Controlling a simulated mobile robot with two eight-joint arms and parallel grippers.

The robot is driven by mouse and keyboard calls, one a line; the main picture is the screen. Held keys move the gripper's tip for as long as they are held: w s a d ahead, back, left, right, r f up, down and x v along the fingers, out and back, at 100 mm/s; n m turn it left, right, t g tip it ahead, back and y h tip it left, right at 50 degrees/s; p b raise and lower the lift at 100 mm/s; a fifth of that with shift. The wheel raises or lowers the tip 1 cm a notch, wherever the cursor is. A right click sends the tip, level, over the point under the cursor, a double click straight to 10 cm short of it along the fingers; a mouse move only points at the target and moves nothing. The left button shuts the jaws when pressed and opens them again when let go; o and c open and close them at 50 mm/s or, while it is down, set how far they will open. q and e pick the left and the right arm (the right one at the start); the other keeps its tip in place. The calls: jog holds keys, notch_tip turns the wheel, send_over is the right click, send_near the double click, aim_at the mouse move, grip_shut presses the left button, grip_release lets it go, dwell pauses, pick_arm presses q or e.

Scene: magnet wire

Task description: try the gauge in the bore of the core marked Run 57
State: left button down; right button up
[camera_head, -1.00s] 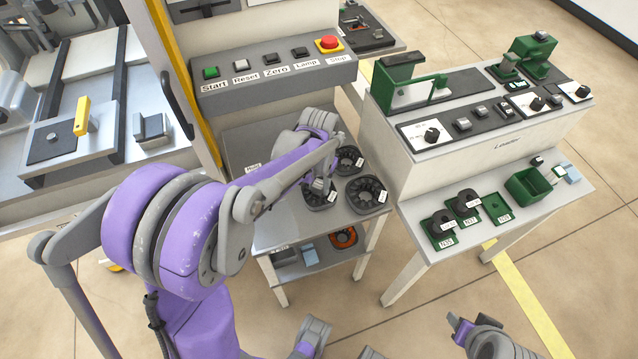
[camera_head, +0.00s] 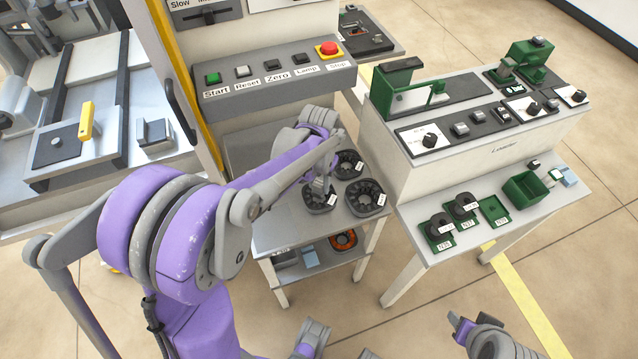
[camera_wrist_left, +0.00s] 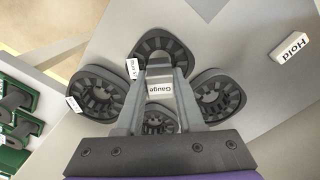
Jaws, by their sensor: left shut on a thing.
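My left gripper (camera_head: 325,188) is shut on the gauge, a pale block labelled "Gauge" (camera_wrist_left: 160,88) in the left wrist view. Dark ring-shaped cores with toothed bores lie on the grey table. In the wrist view, one core (camera_wrist_left: 178,45) lies just beyond the fingertips; its white tag seems to start with "Run", but its number is unclear. Others lie to the left (camera_wrist_left: 92,80), to the right (camera_wrist_left: 232,88) and partly hidden below the gauge (camera_wrist_left: 150,128). In the head view, the gripper is over the nearest core (camera_head: 318,208). I cannot tell whether the gauge touches it. My right gripper is not clearly visible.
A "Hold" tag (camera_wrist_left: 291,47) lies on the table. The button console (camera_head: 275,80) stands behind. The white loader bench (camera_head: 480,165), with green trays (camera_head: 495,211) and a green bin (camera_head: 527,190), stands close on the right. A lower shelf (camera_head: 292,272) holds several items.

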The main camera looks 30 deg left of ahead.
pick_arm(q)
jog(key=shift+r+p, duration=1.45)
jog(key=shift+r, duration=0.85)
